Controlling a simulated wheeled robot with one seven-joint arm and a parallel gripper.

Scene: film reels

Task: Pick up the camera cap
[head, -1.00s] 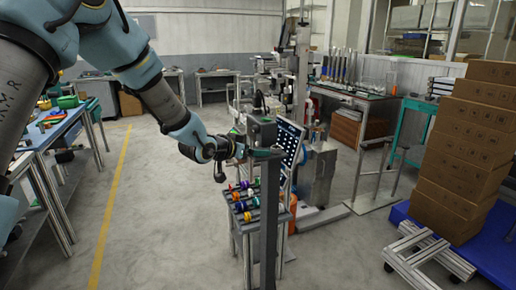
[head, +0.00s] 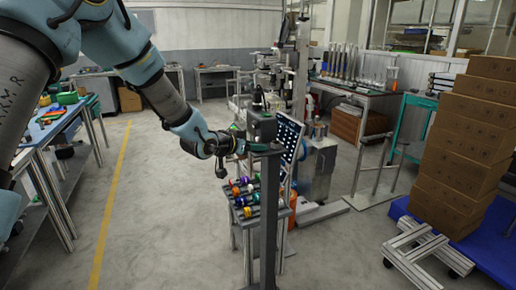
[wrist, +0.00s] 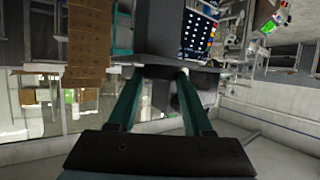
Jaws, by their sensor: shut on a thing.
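My gripper (head: 264,147) is at the upper part of a dark grey post (head: 269,215), just below a dark box-shaped unit (head: 262,126). In the wrist view my gripper's two green fingers (wrist: 166,76) converge on a small dark piece (wrist: 165,71) between their tips. This looks like the camera cap, but it is mostly hidden and blends with the dark surface behind it. The gripper is shut on it. In the head view the cap cannot be told apart from the gripper and the dark unit.
A small rack (head: 238,207) with colourful reels stands just behind the post. A dotted panel (head: 290,138) is close to the right of it. Stacked cartons (head: 468,140) stand on a blue platform at right. A workbench (head: 50,135) is at left. Open floor lies between.

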